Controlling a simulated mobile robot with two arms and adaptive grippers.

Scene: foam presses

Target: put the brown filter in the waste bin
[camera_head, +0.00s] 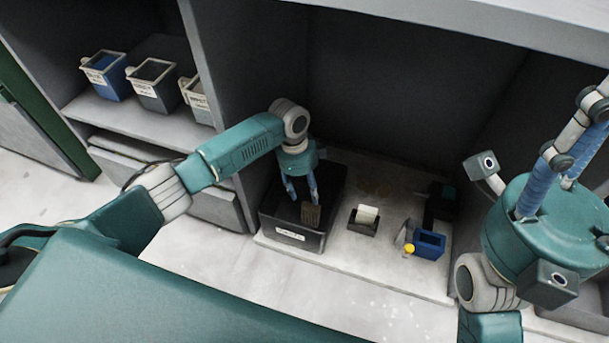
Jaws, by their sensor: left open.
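The brown filter (311,214) is a small, ribbed, brownish block. It stands near upright inside the outline of a black open-topped box (290,236) with a white label on its front, which may be the waste bin. My left gripper (302,196) points down over this box with its blue fingers apart. The filter is just below its right finger; I cannot tell whether they touch, or whether the filter rests on the box floor.
On the pale bench, right of the box, are a small black holder with a white roll (366,215), a blue container (429,244) and a yellow-topped item (409,250). Labelled bins (152,82) stand on the left shelf. Cabinet walls enclose the bench.

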